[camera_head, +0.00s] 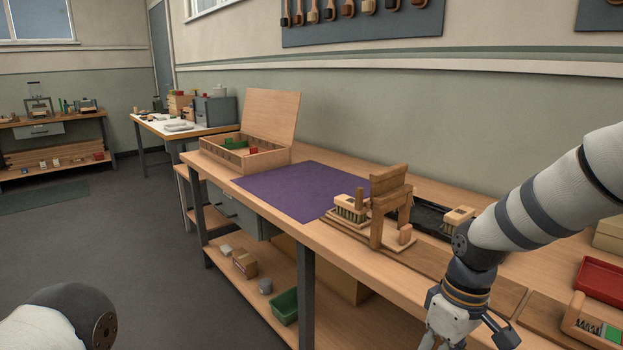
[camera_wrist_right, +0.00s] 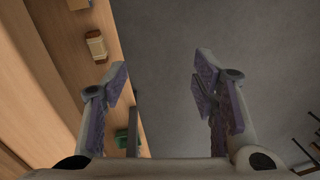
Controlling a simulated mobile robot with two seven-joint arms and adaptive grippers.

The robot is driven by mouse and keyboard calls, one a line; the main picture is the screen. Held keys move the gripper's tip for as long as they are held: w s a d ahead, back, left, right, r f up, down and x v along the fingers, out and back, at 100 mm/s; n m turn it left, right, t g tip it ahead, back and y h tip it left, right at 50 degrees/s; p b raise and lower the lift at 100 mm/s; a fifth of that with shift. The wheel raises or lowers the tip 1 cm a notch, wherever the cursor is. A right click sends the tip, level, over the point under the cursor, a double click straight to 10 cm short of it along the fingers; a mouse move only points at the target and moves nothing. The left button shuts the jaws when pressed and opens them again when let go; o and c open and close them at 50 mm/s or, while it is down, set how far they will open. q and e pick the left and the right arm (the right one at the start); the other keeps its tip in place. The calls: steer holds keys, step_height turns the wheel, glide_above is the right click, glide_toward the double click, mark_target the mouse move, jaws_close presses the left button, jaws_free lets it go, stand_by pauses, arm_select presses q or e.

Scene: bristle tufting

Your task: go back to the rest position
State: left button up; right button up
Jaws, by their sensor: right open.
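My right arm reaches in from the right in the head view, and its gripper (camera_head: 450,340) hangs low at the bottom edge, in front of the bench, with its fingertips cut off. In the right wrist view the right gripper (camera_wrist_right: 165,88) is open, its two fingers wide apart with nothing between them. Bare grey floor shows behind the gap. Part of my left arm shows at the bottom left of the head view. The left gripper is out of frame.
The workbench (camera_head: 340,239) carries a wooden fixture (camera_head: 388,190), brushes (camera_head: 350,208), a purple mat (camera_head: 288,190), an open wooden box (camera_head: 243,157) and a red tray (camera_head: 604,280). A lower shelf holds a green bin (camera_head: 285,306). The floor (camera_head: 110,240) at left is clear.

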steer(key=s+a+f+m+g, duration=0.15)
steer(key=s+f+m, duration=0.25)
steer(key=s+f, duration=1.4)
steer(key=s+d+m+h, duration=0.1)
steer(key=s+d+m, duration=0.2)
steer(key=s, duration=1.6)
steer(key=shift+d+r+p, duration=0.2)
steer(key=shift+r+p, duration=0.15)
steer(key=shift+r, duration=0.05)
